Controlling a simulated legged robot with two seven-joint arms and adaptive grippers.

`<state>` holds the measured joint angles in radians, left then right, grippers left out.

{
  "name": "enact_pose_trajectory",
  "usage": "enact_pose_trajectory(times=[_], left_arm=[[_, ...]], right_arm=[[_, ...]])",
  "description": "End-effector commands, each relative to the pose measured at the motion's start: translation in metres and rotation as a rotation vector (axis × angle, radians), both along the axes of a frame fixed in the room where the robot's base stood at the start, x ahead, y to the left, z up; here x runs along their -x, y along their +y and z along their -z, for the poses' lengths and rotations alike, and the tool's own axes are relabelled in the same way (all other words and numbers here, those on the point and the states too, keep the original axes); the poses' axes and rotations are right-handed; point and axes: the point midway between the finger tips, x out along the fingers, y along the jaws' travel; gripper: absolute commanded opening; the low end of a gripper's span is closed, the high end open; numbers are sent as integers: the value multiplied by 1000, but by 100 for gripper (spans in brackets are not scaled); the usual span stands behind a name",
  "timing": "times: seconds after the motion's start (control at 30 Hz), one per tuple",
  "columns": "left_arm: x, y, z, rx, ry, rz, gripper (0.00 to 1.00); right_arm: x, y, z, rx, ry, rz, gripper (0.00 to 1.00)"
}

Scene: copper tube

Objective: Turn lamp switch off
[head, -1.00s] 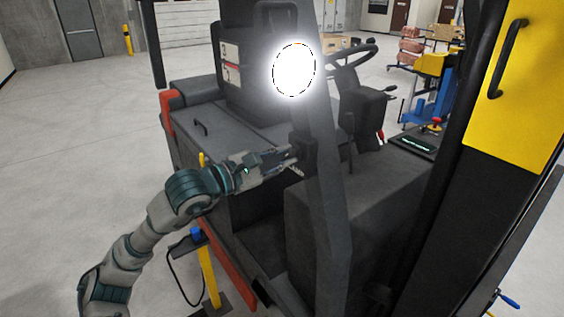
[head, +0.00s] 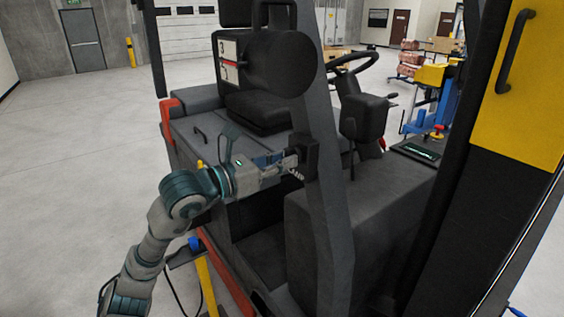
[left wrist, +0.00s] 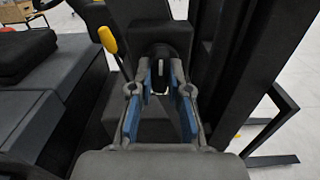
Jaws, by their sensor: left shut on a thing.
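The lamp (head: 285,62) is a round dark housing on the vehicle's slanted black pillar. It is unlit. The lamp switch (head: 306,152) is a small black box on the same pillar, below the lamp. My left gripper (head: 291,163) reaches it from the left. In the left wrist view, the gripper's blue-padded fingers (left wrist: 161,88) are shut on the black switch knob (left wrist: 161,56), one on each side. The fingers partly hide the knob. My right gripper is in neither view.
The pillar (head: 328,200) stands just right of the switch. A seat (head: 262,110) and a steering wheel (head: 352,62) are behind. A yellow lever (left wrist: 108,40) is close to the left of the gripper in the left wrist view. Open floor (head: 70,150) lies left.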

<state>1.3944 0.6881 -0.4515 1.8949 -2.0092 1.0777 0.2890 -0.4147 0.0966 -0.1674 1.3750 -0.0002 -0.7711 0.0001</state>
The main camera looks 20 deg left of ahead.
Motion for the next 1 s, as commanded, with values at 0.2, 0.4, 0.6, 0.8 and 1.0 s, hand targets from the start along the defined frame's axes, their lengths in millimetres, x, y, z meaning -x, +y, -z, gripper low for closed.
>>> enact_pose_trajectory(times=[0.2,0.4,0.6,0.8,1.0], left_arm=[[0,3,-4,46,22,-6,0],[0,3,-5,58,28,-7,0],[0,4,-6,58,26,-7,0],[0,3,-5,56,29,-6,42],[1,2,-3,54,30,-4,42]], right_arm=[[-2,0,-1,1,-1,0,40],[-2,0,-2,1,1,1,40],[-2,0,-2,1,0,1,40],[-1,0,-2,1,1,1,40],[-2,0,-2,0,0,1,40]])
